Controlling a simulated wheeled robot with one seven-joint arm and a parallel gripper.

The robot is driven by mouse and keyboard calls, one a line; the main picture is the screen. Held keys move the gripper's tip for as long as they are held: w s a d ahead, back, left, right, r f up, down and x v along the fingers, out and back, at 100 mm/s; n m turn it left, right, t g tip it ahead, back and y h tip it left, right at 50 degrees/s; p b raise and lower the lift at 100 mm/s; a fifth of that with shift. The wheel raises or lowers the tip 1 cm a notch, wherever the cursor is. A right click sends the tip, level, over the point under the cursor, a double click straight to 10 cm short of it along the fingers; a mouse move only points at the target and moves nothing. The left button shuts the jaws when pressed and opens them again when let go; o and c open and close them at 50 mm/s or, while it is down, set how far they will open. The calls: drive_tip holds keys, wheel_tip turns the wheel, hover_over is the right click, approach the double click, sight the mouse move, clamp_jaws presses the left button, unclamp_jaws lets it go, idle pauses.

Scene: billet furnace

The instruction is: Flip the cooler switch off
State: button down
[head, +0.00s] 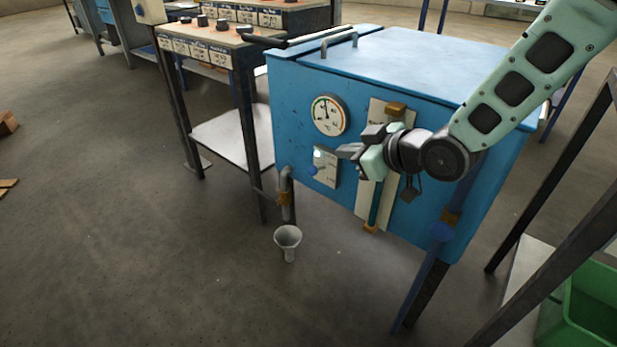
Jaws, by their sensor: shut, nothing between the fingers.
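The blue cooler box (288,95) stands on legs in the middle of the head view. Its front carries a small pale switch plate (331,178) with a light-coloured round spot near its top and a blue part at its left edge. My gripper (341,152) is shut and empty, with its fingertips at the right side of the switch plate. I cannot tell whether the tips touch it. The fingers hide part of the plate, and the switch position is too small to read.
A round dial gauge (329,115) sits just above the plate. A vertical sight tube (375,205) is behind my gripper. A pipe (286,185) ends above a grey funnel (288,238). A bench with knobs (215,55) stands left, and a green crate (585,310) lower right.

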drive_tip(key=shift+w+a+f+y+b, duration=0.35)
drive_tip(key=shift+w+f+y+b, duration=0.1)
drive_tip(key=shift+w+f, duration=0.35)
drive_tip(key=b, duration=0.3)
hover_over(317, 170)
drive_tip(key=s+a, duration=0.1)
drive_tip(key=s, duration=0.1)
wheel_tip(317, 170, down, 4)
drive_tip(key=shift+w+d+f+b, duration=0.15)
drive_tip(key=shift+f+b, duration=0.1)
drive_tip(key=shift+f, duration=0.4)
drive_tip(key=shift+w+d+f+b, duration=0.15)
drive_tip(key=shift+f+b, duration=0.15)
drive_tip(key=shift+f, duration=0.3)
drive_tip(key=shift+w+d+f+b, duration=0.15)
drive_tip(key=shift+f+b, duration=0.1)
drive_tip(key=shift+f, duration=0.4)
drive_tip(key=shift+s+t, duration=0.1)
drive_tip(key=shift+t, duration=0.2)
drive_tip(key=shift+s+a+f+n+b, duration=0.1)
drive_tip(key=shift+f+n+b, duration=0.05)
drive_tip(key=shift+n+b, duration=0.35)
